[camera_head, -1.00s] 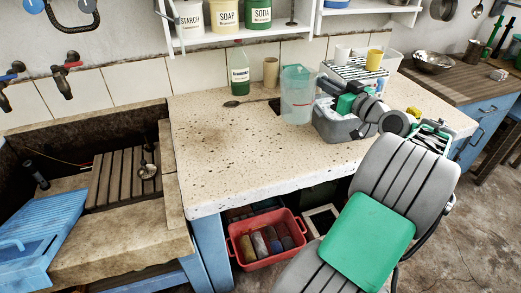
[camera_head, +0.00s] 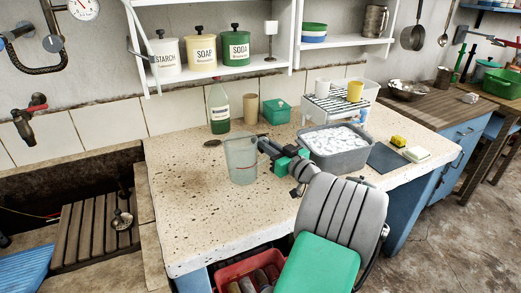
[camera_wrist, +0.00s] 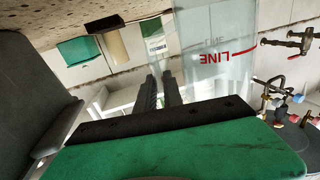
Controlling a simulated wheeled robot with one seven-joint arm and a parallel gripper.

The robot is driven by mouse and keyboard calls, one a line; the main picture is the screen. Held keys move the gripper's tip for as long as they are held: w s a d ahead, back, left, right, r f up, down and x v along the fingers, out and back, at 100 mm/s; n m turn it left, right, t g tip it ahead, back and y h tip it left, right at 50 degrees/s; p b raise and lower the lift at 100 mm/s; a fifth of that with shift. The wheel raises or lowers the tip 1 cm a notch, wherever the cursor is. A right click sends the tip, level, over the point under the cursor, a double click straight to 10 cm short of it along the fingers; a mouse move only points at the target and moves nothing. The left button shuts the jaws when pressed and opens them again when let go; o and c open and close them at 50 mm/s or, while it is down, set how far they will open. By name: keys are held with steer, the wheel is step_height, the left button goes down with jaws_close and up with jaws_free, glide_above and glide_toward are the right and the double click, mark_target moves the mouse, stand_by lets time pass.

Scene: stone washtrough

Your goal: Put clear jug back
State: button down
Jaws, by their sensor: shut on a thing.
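The clear jug (camera_head: 241,160) is upright over the left-middle of the speckled counter in the head view. I cannot tell whether its base touches the counter. My gripper (camera_head: 267,148) reaches it from the right and is shut on its right side. In the wrist view, which is upside down, the jug (camera_wrist: 225,55) shows red "LINE" lettering, and the dark fingers of my gripper (camera_wrist: 160,92) are at its edge. What exactly lies between the fingertips is hidden.
A green bottle (camera_head: 219,110), tan cylinder (camera_head: 250,109) and teal box (camera_head: 276,111) stand behind the jug. A grey tub (camera_head: 335,148) of white foam and a rack (camera_head: 339,103) with cups are to the right. The counter's front left is clear; the stone trough (camera_head: 75,165) lies left.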

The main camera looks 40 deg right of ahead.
steer(key=shift+s+d+f, duration=0.1)
steer(key=shift+s+f, duration=0.1)
steer(key=shift+f, duration=0.4)
steer(key=c, duration=1.5)
jaws_free()
